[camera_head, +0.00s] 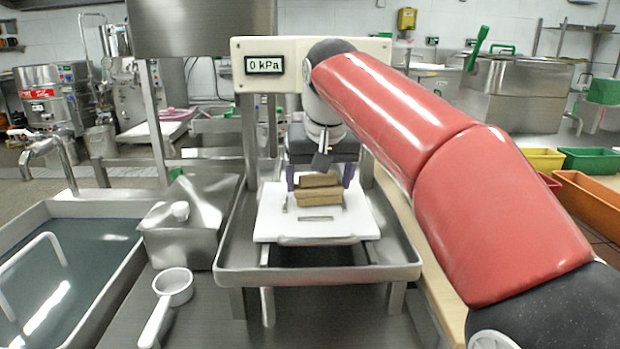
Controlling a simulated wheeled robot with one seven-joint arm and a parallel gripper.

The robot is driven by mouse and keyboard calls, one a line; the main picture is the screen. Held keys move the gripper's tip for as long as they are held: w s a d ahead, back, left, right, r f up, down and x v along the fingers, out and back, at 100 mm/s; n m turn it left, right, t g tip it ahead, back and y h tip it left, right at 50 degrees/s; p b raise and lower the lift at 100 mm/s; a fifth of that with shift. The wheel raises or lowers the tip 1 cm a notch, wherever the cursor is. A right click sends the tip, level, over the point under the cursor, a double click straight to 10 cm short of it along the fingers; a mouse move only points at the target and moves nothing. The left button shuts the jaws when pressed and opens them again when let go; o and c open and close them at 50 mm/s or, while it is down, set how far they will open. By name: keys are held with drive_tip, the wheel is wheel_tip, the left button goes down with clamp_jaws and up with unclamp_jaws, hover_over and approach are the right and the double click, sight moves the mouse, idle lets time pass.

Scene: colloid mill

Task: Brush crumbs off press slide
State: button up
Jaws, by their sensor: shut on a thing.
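The press slide is a white board (272,222) lying on the steel press tray. My gripper (319,178) reaches down over the board's back part, with its purple fingers on either side of a brown block (319,198). The gripper is shut on this block, which looks like two stacked pieces. The block is on or just above the slide; I cannot tell whether it touches. Whether it has bristles is too small to tell. A thin greyish-brown strip (317,218) shows on the slide in front of the block. No separate crumbs can be made out.
The steel tray's raised rim (320,273) surrounds the slide. Steel posts stand at both sides, below a panel with a "0 kPa" display (265,65). On the left are a steel box (190,245), a white scoop (172,290) and a water-filled sink (75,265). Coloured bins (590,160) stand right.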

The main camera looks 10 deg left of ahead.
sight(338, 183)
drive_tip(key=shift+w+d, duration=0.15)
drive_tip(key=shift+d, duration=0.5)
drive_tip(key=shift+w+d, duration=0.15)
drive_tip(key=shift+d, duration=0.45)
drive_tip(key=shift+w+a+f, duration=0.15)
drive_tip(key=shift+f, duration=0.05)
drive_tip(key=shift+d+r, duration=0.3)
drive_tip(key=shift+r, duration=0.55)
drive_tip(key=shift+d+r, duration=0.25)
drive_tip(key=shift+r, duration=0.55)
drive_tip(key=shift+c, duration=0.8)
drive_tip(key=shift+s+r, duration=0.2)
drive_tip(key=shift+r, duration=0.2)
drive_tip(key=c, duration=0.6)
drive_tip(key=shift+w+d+r, duration=0.15)
drive_tip(key=shift+d+r, duration=0.15)
drive_tip(key=shift+r, duration=0.35)
clamp_jaws()
drive_tip(key=shift+r, duration=0.2)
drive_tip(key=shift+a, duration=0.15)
drive_tip(key=shift+w+a+r, duration=0.15)
drive_tip(key=shift+w+r, duration=0.05)
drive_tip(key=shift+r, duration=0.5)
drive_tip(key=shift+s+a+r, duration=0.1)
drive_tip(key=shift+s+r, duration=0.05)
drive_tip(key=shift+r, duration=0.9)
